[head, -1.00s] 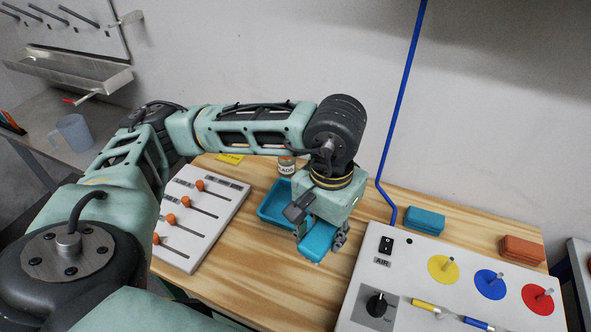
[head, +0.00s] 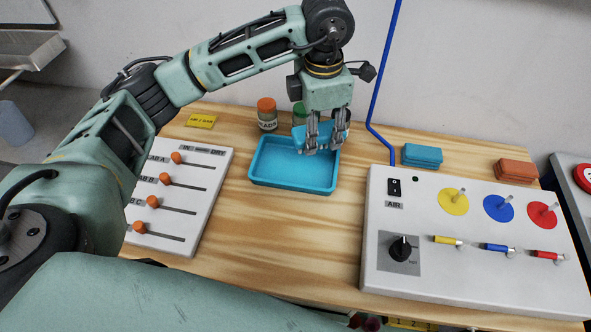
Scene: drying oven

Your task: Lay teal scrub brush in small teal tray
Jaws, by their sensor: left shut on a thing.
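The small teal tray (head: 262,180) lies on the wooden table in the middle of the head view. My left gripper (head: 324,148) points down at the tray's back right corner. It is shut on a teal block-shaped thing, which looks like the teal scrub brush (head: 341,132). The fingers hide part of the brush. The brush appears above or just behind the tray's back right rim; I cannot tell whether it touches. Another teal block (head: 422,155) lies behind the panel at the right. My right gripper does not show.
A slider board (head: 180,195) lies left of the tray. The AIR panel (head: 470,230) with knob and coloured discs stands at the right. An orange-capped jar (head: 267,115) and a green-capped one (head: 299,112) stand behind the tray. An orange block (head: 517,171) lies back right. Bare wood lies in front.

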